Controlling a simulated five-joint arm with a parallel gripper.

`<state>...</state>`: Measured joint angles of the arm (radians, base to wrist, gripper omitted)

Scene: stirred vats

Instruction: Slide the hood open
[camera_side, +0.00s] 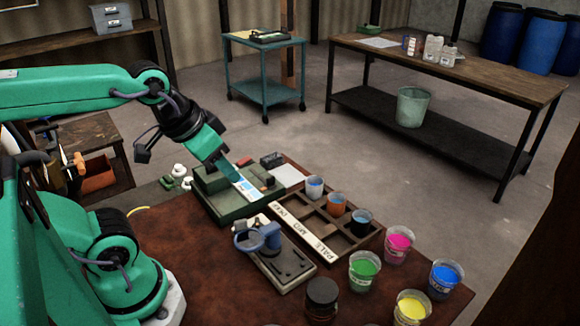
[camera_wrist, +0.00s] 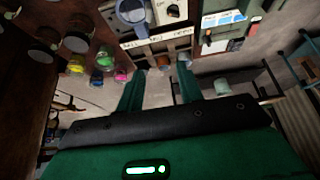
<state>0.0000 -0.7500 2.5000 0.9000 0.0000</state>
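A green box-like unit (camera_side: 225,203) stands on the brown table, with a raised block at its back. A pale strip with a blue mark (camera_side: 245,187) shows on it. I cannot make out which part is the hood. My gripper (camera_side: 229,171) reaches down over this unit from the left, its fingers close above or at the strip; contact cannot be told. In the wrist view my gripper (camera_wrist: 160,69) shows two green fingers spread apart, with nothing seen held between them.
A divided wooden tray (camera_side: 290,222) with several cups stands right of the unit. A blue-ringed stand (camera_side: 268,238) is in front. Pots of pink (camera_side: 399,242), green (camera_side: 364,268), blue (camera_side: 444,277) and yellow (camera_side: 411,306) crowd the front right. A dark jar (camera_side: 321,298) stands near them.

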